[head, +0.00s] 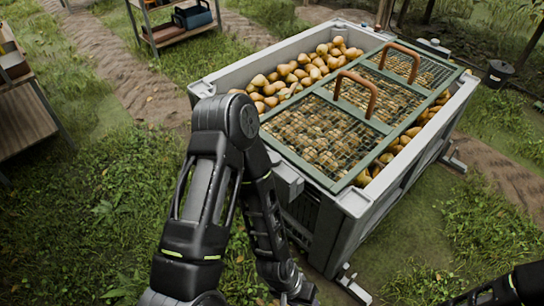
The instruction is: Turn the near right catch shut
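A large grey bin (357,204) full of pears stands right of centre. A green-framed mesh lid (337,186) with two brown handles lies across its top, with pears under the mesh. I cannot make out the near right catch at the bin's near right corner. A grey block (288,180) sits on the bin's left near side, partly behind my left arm. My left arm rises from the bottom, bends, and runs down beside the bin's near left side; its gripper is below the picture. Part of my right arm shows at the bottom right corner; its gripper is out of view.
Loose pears (291,76) fill the open part of the bin beside the lid. Metal feet (352,284) stick out at the bin's base. A shelf with a blue box (193,15) stands at the back, and a wooden table (22,118) at the left.

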